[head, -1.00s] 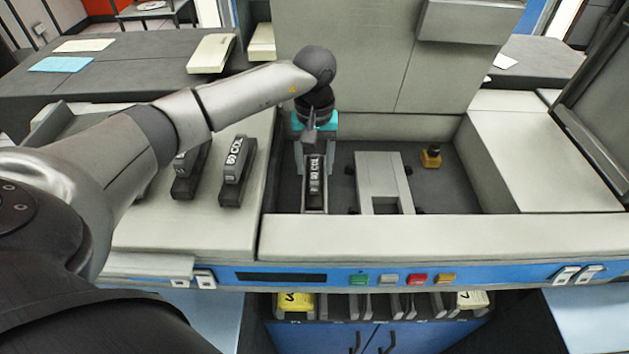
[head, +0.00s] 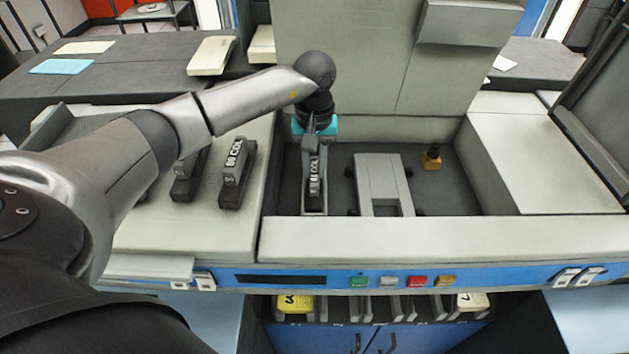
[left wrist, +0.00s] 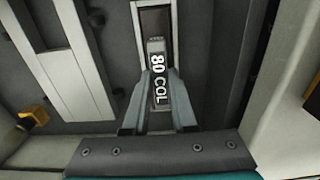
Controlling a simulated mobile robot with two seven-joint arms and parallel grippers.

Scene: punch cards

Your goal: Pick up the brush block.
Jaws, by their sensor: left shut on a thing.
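The brush block (head: 315,187) is a dark block with a grey handle marked "80 COL". It stands upright in a narrow pale-rimmed slot at the left of the recessed bay. My left gripper (head: 314,160) reaches down from above and is shut on the block's handle, one finger on each side. In the left wrist view the block (left wrist: 156,48) lies between the fingers (left wrist: 158,92), its label facing the camera. The fingers hide part of its sides. I cannot tell whether its base is clear of the slot. My right gripper is not in view.
A tall grey panel (head: 360,60) rises behind the bay.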

